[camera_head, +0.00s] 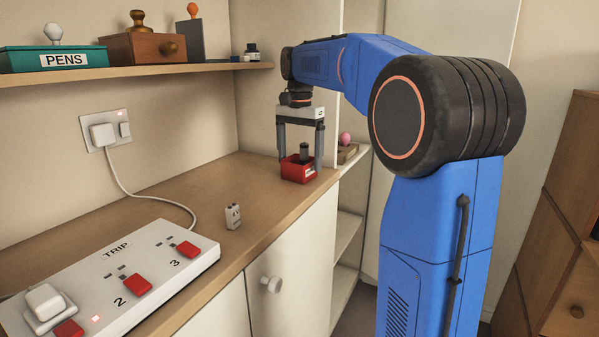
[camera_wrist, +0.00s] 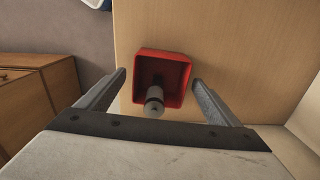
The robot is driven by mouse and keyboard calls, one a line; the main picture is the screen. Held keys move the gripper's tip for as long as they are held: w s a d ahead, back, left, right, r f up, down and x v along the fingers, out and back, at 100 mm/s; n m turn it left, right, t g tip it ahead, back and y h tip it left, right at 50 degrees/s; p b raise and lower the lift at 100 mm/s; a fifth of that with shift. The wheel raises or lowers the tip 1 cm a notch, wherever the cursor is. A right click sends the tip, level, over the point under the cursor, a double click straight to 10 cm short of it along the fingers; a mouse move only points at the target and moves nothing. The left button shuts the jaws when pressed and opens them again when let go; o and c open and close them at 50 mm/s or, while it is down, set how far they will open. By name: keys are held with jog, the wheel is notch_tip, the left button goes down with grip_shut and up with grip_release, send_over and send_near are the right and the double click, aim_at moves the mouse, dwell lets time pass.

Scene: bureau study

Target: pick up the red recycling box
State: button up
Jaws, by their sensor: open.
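The red recycling box (camera_head: 299,171) stands on the wooden counter near its far right end, below my gripper. A dark, cylinder-like item (camera_head: 304,151) stands up inside it. In the wrist view the red box (camera_wrist: 182,69) is an open square tray, and the item in it (camera_wrist: 154,102) shows a pale end with a dark band. My gripper (camera_head: 301,158) points down with its jaws open, one finger on each side of the box. In the wrist view the fingertips (camera_wrist: 159,77) flank the box with a gap on each side. Contact is not visible.
A white power strip (camera_head: 120,270) with red switches and a small grey block (camera_head: 233,216) lie on the counter to the left. A shelf (camera_head: 140,71) holding a green PENS box (camera_head: 52,58) runs along the wall above. The counter's front edge is close to the box.

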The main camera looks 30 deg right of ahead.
jog(key=shift+f, duration=0.8)
jog(key=c, duration=1.2)
jog(key=shift+o, duration=0.2)
jog(key=shift+r, duration=0.1)
notch_tip(320, 180, up, 10)
